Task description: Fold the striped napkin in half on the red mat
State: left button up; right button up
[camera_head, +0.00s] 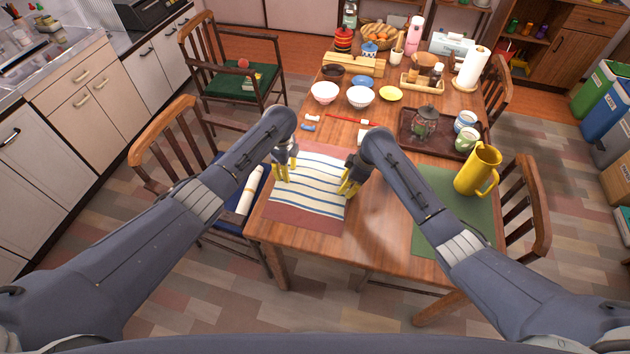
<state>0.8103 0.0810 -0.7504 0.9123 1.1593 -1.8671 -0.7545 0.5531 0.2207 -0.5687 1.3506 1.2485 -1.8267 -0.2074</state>
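The striped napkin (312,188), white with dark blue lines, lies spread out flat on the red mat (302,217) at the table's near left. Red shows along the mat's near edge and in a strip at the far edge. My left gripper (281,174) is over the napkin's left edge, its yellow fingertips pointing down and seeming apart. My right gripper (349,187) is at the napkin's right edge, fingertips down; its finger gap is unclear. I cannot tell whether either touches the cloth.
A green mat (438,238) with a yellow pitcher (478,170) lies to the right. A brown tray (408,142) holds a lantern and cups. White bowls (360,96) and a red chopstick-like item (350,120) are beyond the napkin. A chair (170,150) stands left.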

pick_arm(q)
jog(key=shift+f, duration=0.2)
jog(key=c, duration=0.6)
pick_arm(e)
jog(key=shift+f, duration=0.25)
jog(key=c, duration=0.6)
pick_arm(q)
jog(key=shift+f, duration=0.1)
grip_shut()
pick_arm(e)
jog(key=shift+f, duration=0.1)
grip_shut()
pick_arm(q)
jog(key=shift+s, duration=0.1)
pick_arm(e)
jog(key=shift+s+f, duration=0.1)
pick_arm(q)
jog(key=shift+p, duration=2.55)
